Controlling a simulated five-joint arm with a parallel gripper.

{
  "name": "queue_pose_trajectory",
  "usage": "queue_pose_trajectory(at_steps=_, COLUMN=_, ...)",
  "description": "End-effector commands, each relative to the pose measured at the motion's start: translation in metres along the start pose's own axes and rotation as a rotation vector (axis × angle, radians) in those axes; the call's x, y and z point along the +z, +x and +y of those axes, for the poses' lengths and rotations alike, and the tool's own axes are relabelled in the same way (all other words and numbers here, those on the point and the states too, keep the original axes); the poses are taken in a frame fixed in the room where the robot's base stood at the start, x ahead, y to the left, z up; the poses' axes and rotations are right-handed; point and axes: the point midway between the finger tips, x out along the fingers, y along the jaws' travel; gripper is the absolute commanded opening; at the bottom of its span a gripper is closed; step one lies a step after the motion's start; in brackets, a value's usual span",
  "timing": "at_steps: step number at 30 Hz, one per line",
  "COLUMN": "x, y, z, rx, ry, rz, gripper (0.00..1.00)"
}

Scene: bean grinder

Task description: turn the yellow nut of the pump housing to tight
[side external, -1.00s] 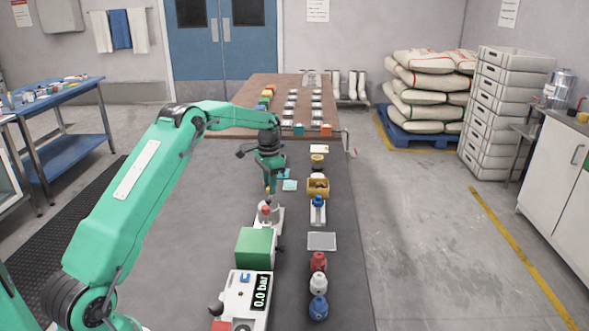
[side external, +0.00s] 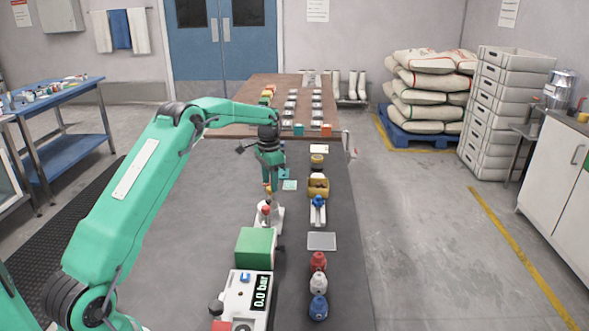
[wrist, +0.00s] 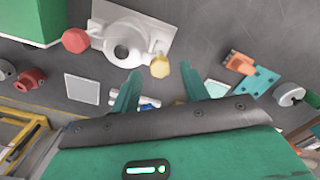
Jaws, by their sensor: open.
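The pump housing is a white body with a round ring on a flat plate. It shows in the wrist view (wrist: 150,22) at the top centre and in the side view (side external: 276,219) below my gripper. The yellow nut (wrist: 160,67) is at the housing's lower right side in the wrist view. A red knob (wrist: 75,40) is on its left. My gripper (wrist: 160,92) is open, its two green fingers apart, with the nut just beyond the gap between their tips. In the side view my gripper (side external: 270,188) points down just behind the housing; contact cannot be told there.
A green block (side external: 256,246) and a gauge box (side external: 243,298) reading 0.0 bar stand in front of the housing. To the right are a grey plate (side external: 321,241), a yellow bin (side external: 318,188) and red, white and blue bottles (side external: 318,307). Teal and orange pieces (wrist: 258,82) lie nearby.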

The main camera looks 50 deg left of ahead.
Motion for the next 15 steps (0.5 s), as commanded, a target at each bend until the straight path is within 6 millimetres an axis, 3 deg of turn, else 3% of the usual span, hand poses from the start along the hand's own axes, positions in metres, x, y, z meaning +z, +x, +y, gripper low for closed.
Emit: queue_pose_trajectory(at_steps=15, x=0.000, y=-0.060, z=0.000, rx=-0.002, ry=0.001, rz=0.002, gripper=0.45)
